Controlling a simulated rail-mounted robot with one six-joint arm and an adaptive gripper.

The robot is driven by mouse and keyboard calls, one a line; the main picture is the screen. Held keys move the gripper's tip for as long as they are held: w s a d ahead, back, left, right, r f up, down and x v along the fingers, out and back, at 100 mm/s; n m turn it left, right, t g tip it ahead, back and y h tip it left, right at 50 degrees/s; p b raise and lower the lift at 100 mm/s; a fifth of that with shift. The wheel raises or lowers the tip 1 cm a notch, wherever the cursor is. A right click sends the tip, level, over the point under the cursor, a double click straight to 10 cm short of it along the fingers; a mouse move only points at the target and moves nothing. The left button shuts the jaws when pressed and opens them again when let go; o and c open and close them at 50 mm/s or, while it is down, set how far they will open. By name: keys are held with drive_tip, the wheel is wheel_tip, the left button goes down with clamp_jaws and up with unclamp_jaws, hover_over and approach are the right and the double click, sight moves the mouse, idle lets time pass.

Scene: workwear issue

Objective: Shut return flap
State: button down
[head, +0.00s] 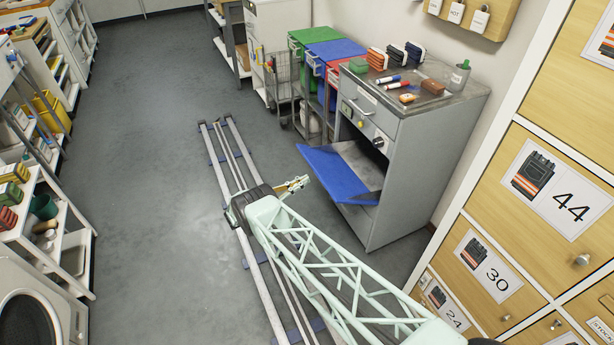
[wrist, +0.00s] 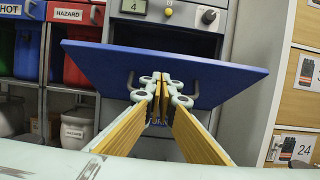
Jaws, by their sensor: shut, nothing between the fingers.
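The blue return flap (head: 340,174) stands open, sticking out from the front of the grey cabinet (head: 400,200) with the dark opening behind it. In the wrist view the flap (wrist: 100,66) spans the middle, with a grey handle (wrist: 193,88) on its face. My gripper (head: 299,184) is just left of the flap's outer edge in the head view. In the wrist view my gripper (wrist: 161,82) is shut and empty in front of the flap's middle, hiding part of the handle. I cannot tell whether the fingertips touch the flap.
Markers, a cup (head: 460,76) and small items stand on the cabinet top. Green (head: 305,40), blue (head: 335,50) and red bins stand beyond it. Numbered lockers (head: 490,270) rise at right. A floor rail (head: 240,180) runs left of the cabinet; open floor lies further left.

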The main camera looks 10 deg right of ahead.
drive_tip(key=shift+w+d+r, duration=0.1)
drive_tip(key=shift+d+r, duration=0.3)
drive_tip(key=shift+r, duration=0.35)
drive_tip(key=shift+w+d+r, duration=0.1)
drive_tip(key=shift+d+r, duration=0.25)
drive_tip(key=shift+r, duration=0.35)
drive_tip(key=shift+r, duration=0.15)
